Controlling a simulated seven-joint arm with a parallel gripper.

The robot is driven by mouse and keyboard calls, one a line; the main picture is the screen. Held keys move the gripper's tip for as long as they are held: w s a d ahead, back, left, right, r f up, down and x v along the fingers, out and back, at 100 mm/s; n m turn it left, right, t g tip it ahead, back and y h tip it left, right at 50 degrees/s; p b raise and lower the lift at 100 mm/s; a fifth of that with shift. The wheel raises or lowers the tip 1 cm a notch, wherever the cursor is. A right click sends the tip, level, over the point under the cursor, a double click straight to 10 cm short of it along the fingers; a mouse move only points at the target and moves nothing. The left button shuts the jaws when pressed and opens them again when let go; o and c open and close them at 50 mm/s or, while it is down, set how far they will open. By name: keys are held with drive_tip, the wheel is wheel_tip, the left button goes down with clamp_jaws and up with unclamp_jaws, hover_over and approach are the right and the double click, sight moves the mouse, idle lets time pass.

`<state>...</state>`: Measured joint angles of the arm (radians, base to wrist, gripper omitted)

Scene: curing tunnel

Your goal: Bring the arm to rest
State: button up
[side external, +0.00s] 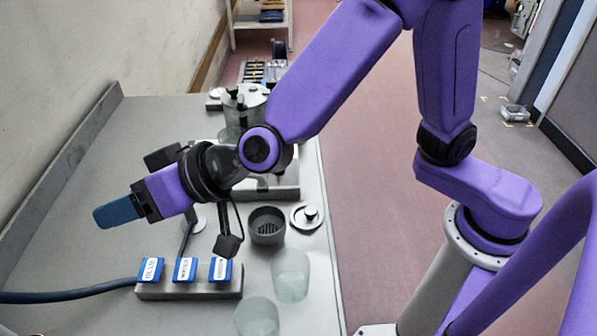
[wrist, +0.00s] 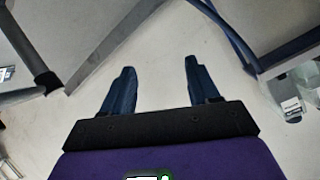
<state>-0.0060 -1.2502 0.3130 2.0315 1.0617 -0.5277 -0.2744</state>
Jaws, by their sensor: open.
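My gripper (side external: 118,215) shows at the left in the side external view, held above the grey table (side external: 110,150) and pointing to the left. In the wrist view my gripper (wrist: 157,82) has its two blue fingers spread apart. Nothing is between them, and pale floor shows beyond. The purple arm links reach from the right side over the table. In the side external view the two fingers overlap, so the gap cannot be seen there.
A grey block with blue labelled tops (side external: 190,288) and a black cable stands at the front. Two clear cups (side external: 290,275), a dark strainer cup (side external: 267,225) and a round lid (side external: 307,216) stand right of it. A glass vessel (side external: 240,105) stands behind. The table's left part is clear.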

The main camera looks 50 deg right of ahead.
drive_tip(key=s+d+f+n+g+h, duration=0.2)
drive_tip(key=s+d, duration=0.4)
drive_tip(key=d, duration=0.6)
drive_tip(key=s+d+f+n+g+h, duration=0.2)
drive_tip(key=s+d, duration=0.5)
drive_tip(key=d, duration=0.6)
drive_tip(key=s+d+f+n+g+h, duration=0.2)
drive_tip(key=s+d+n+g+h, duration=0.2)
drive_tip(key=d, duration=0.9)
drive_tip(key=s+n+g, duration=0.1)
drive_tip(key=s, duration=0.2)
drive_tip(key=shift+f+n, duration=0.15)
drive_tip(key=shift+n, duration=0.15)
